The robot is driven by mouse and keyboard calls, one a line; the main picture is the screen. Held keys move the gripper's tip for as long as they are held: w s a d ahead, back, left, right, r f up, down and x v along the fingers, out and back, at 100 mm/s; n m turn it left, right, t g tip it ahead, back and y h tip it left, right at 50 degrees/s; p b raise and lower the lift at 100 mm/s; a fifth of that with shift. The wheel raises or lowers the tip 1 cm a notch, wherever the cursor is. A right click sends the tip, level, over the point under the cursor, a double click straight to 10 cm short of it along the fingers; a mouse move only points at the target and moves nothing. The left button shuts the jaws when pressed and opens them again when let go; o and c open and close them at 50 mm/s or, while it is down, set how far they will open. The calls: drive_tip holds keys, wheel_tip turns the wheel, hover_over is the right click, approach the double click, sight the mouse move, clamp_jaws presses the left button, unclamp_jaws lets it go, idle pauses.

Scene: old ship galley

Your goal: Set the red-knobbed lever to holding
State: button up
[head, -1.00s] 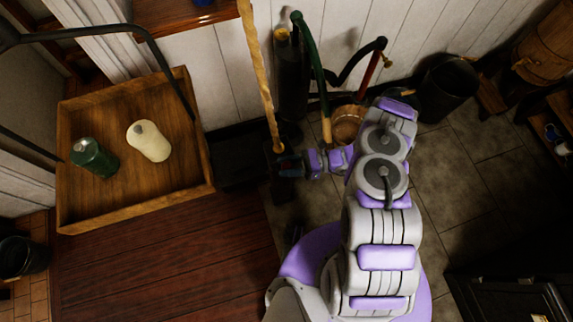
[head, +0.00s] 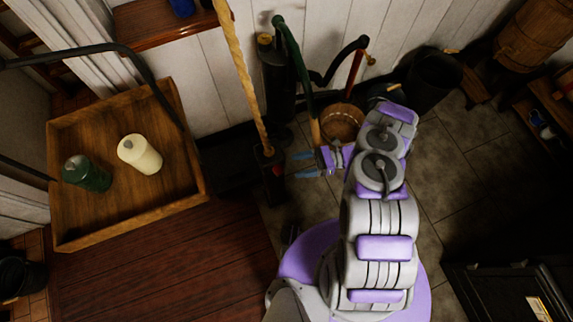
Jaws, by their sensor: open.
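A small red spot, likely the red knob (head: 277,171), shows on a dark block (head: 267,158) at the foot of a thick slanting rope (head: 243,75). The lever's arm and any position marks are too small and dark to make out, so its setting cannot be told. My gripper (head: 304,164) is open, its blue fingers pointing left toward the block. A gap of floor shows between the fingertips and the red knob. Nothing is seen between the fingers.
A wooden tray (head: 58,185) with a green jar (head: 88,174) and a cream jar (head: 140,154) is at left. A green hose (head: 295,60), dark cylinder (head: 277,90) and wooden bucket (head: 342,123) stand behind my gripper.

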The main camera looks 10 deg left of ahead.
drive_tip(key=v, duration=0.9)
drive_tip(key=shift+d, duration=0.25)
drive_tip(key=shift+w+f, duration=0.1)
